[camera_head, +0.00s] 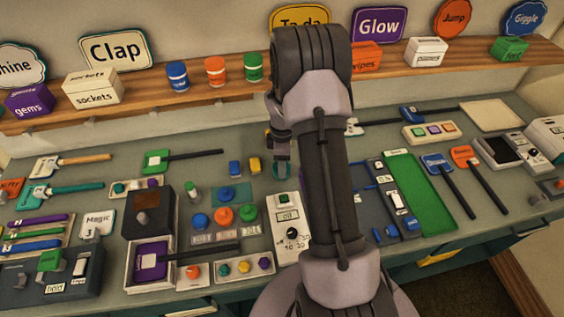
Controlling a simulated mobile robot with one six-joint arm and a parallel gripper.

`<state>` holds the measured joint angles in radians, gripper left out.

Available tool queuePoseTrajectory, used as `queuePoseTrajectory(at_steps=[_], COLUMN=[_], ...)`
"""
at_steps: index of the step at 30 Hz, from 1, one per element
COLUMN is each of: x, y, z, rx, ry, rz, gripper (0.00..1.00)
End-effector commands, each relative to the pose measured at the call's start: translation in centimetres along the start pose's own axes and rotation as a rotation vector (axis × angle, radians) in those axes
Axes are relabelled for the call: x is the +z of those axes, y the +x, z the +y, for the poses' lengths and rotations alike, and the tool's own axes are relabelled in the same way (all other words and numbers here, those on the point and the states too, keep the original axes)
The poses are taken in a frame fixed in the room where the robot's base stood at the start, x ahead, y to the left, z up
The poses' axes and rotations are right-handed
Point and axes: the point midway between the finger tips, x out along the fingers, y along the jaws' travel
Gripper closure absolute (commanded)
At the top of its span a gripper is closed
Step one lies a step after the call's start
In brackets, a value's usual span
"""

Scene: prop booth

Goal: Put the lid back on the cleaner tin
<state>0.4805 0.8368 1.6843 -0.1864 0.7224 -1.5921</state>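I cannot pick out the cleaner tin or its lid for certain, as no label reads "cleaner". Three small tins stand on the shelf: a blue one (177,76), an orange one (215,71) and a green one (254,67). Three round pieces, blue (200,220), orange (224,216) and green (248,212), sit on the bench by small labels. My gripper (281,168) hangs over the middle of the bench, just right of a yellow block (254,165). Teal shows at its tip; whether its fingers are apart or hold something is too small to tell.
My arm hides the bench's middle. A white dial box (288,240) stands below my gripper, a dark box (148,210) to the left. A green tray (418,195) and handled tools (484,178) lie right. The shelf (130,102) runs along the back.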

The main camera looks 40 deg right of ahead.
Motion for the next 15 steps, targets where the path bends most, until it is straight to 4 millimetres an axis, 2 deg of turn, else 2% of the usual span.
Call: queuePoseTrajectory(at_steps=[5, 6, 9, 15], x=[0.0, 0.0, 0.0, 0.0], y=[-0.01, -0.01, -0.01, -0.01], z=[0.0, 0.01, 0.0, 0.0], rx=[0.0, 0.0, 0.0, 0.0], ry=[0.0, 0.0, 0.0, 0.0], rz=[0.0, 0.0, 0.0, 0.0], gripper=[0.81, 0.35, 0.18, 0.18])
